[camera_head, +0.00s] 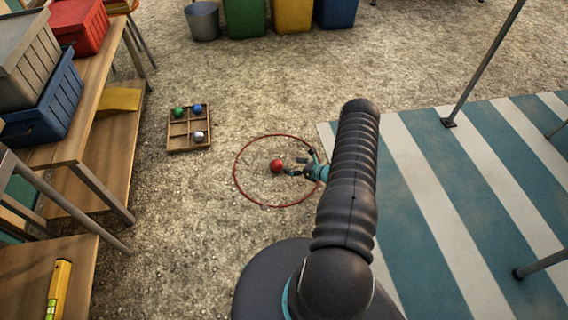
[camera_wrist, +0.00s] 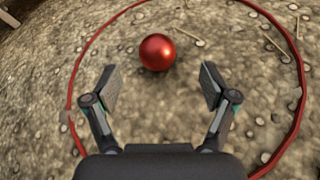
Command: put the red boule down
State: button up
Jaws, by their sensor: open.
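The red boule (camera_head: 277,166) lies on the gravel inside a thin red ring (camera_head: 237,185), a little above the ring's middle in the head view. In the wrist view the boule (camera_wrist: 157,52) sits beyond my fingertips, between their lines, with gravel showing around it. My gripper (camera_head: 296,167) is just right of the boule in the head view. In the wrist view my gripper (camera_wrist: 160,88) is open with nothing between its fingers. The ring (camera_wrist: 72,85) also surrounds the boule there.
A wooden divided tray (camera_head: 189,150) with green, blue and silver boules lies left of the ring. A striped mat (camera_head: 420,190) with metal poles is at right. Wooden tables (camera_head: 85,110) with crates stand at left. Bins (camera_head: 293,15) stand at the back. Gravel between is clear.

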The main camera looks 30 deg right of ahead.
jog(key=v, duration=0.4)
jog(key=shift+s, duration=0.1)
jog(key=w+a+r+n+g+y, duration=0.2)
jog(key=a+r+n, duration=0.2)
jog(key=r, duration=0.6)
jog(key=w+a+r+n+g+y, duration=0.1)
jog(key=w+a+r+n+g, duration=0.3)
jog(key=r, duration=0.6)
jog(key=s+a+r+n+g, duration=0.1)
jog(key=s+a+r+n, duration=0.3)
jog(key=r, duration=0.5)
jog(key=s+a+r+n+g, duration=0.1)
jog(key=a+r+n, duration=0.45)
jog(key=r, duration=0.35)
jog(key=s+a+r+n+g+h, duration=0.2)
jog(key=s+a+r+n+h, duration=0.45)
jog(key=s+r, duration=0.65)
jog(key=s+r+n+t+h, duration=0.1)
jog(key=s+r+n+t, duration=0.1)
jog(key=s, duration=0.5)
jog(key=s+a+r+n+t+h, duration=0.1)
jog(key=s+r+n+h, duration=0.1)
jog(key=s+r+n, duration=0.3)
jog(key=s+n, duration=0.1)
jog(key=s, duration=0.2)
jog(key=shift+n+t, duration=0.4)
jog(key=shift+r, duration=0.2)
jog(key=shift+c, duration=0.2)
